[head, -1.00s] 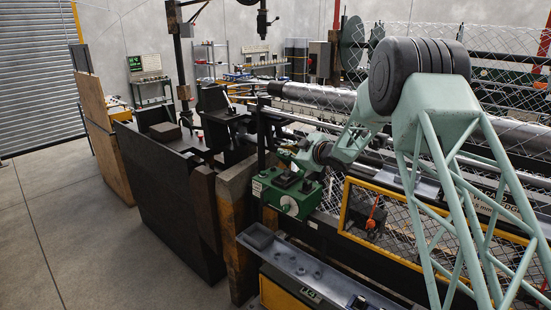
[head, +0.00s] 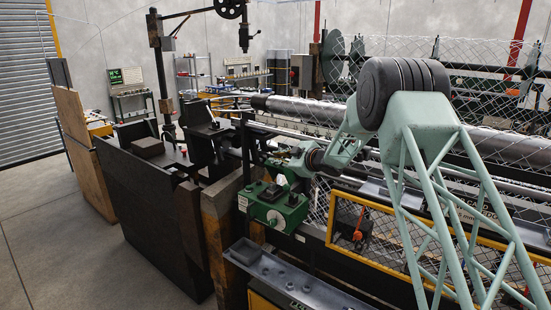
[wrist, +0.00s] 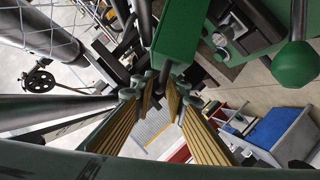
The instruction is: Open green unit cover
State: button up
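The green unit (head: 272,205) is a green box with dark fittings on top and a round knob on its front, mounted at the near end of the machine in the head view. In the wrist view, a green box part (wrist: 180,38) stands just beyond the fingertips, with a green ball knob (wrist: 295,65) at the right. In the head view, my gripper (head: 283,161) is just above and behind the unit, partly hidden; contact cannot be told.
A grey metal tray (head: 290,275) lies in front of the unit. A yellow-framed mesh guard (head: 375,235) is to its right, and a long steel roller (head: 350,115) runs behind. A dark metal bin wall (head: 150,215) stands at the left. Floor is free at far left (head: 45,220).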

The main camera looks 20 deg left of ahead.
jog(key=shift+o, duration=0.9)
jog(key=shift+w, duration=0.1)
jog(key=shift+r, duration=0.15)
jog(key=shift+a, duration=0.1)
jog(key=shift+r, duration=5)
jog(key=shift+c, duration=0.2)
